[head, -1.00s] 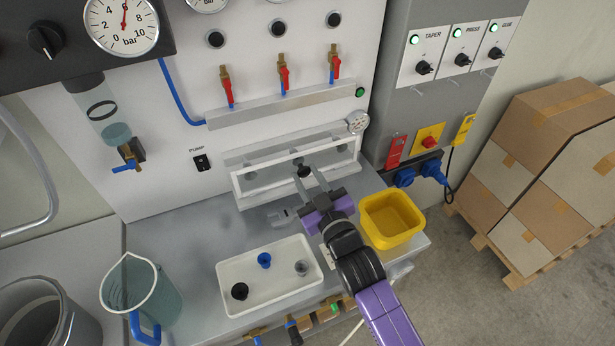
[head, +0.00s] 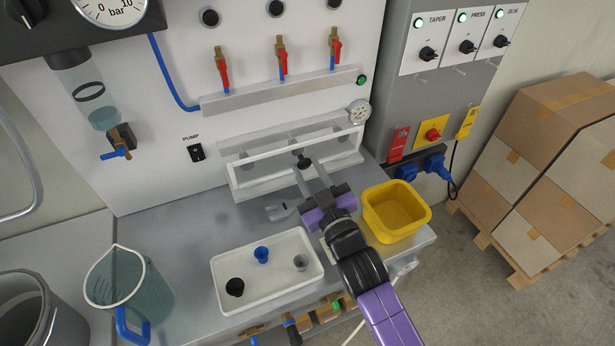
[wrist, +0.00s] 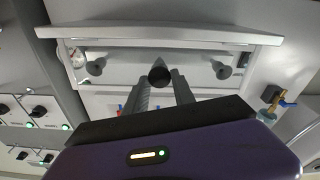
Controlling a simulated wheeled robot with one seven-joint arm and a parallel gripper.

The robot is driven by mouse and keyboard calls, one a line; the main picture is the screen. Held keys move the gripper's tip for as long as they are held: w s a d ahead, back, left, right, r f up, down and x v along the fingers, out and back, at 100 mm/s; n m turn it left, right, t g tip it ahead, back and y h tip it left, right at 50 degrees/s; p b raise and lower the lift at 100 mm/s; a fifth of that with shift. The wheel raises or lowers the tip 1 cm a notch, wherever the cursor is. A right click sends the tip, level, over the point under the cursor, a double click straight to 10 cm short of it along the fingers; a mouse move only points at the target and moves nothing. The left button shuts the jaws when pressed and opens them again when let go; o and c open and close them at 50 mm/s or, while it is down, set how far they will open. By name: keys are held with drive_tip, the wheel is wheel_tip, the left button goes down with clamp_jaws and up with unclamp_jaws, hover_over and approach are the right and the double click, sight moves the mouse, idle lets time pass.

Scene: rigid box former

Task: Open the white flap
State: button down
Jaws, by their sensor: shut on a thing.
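The white flap (head: 255,188) is a wide, low panel with a white rim in front of a recess at the foot of the white wall panel. A small black knob (head: 303,161) stands out from it near its middle. My gripper (head: 309,172) reaches up to the flap from the front, with its fingertips at the knob. In the wrist view the knob (wrist: 160,76) lies between the two fingertips, and my gripper (wrist: 160,88) is shut on it. The flap (wrist: 160,34) stretches across the top of the wrist view. Its exact tilt is hard to tell.
A white tray (head: 222,289) with small black, blue and grey parts lies in front on the grey bench. A yellow bin (head: 397,232) stands close right of my gripper. A clear jug (head: 128,285) is at left. Valves (head: 281,60) and a gauge (head: 358,112) are above.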

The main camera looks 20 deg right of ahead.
drive_tip(key=shift+b, duration=0.3)
drive_tip(key=c, duration=1)
unclamp_jaws()
drive_tip(key=shift+c, duration=0.2)
drive_tip(key=shift+s+f, duration=0.1)
drive_tip(key=s+f+b, duration=0.1)
drive_tip(key=s+b, duration=0.1)
drive_tip(key=s, duration=0.5)
drive_tip(key=shift+s, duration=0.35)
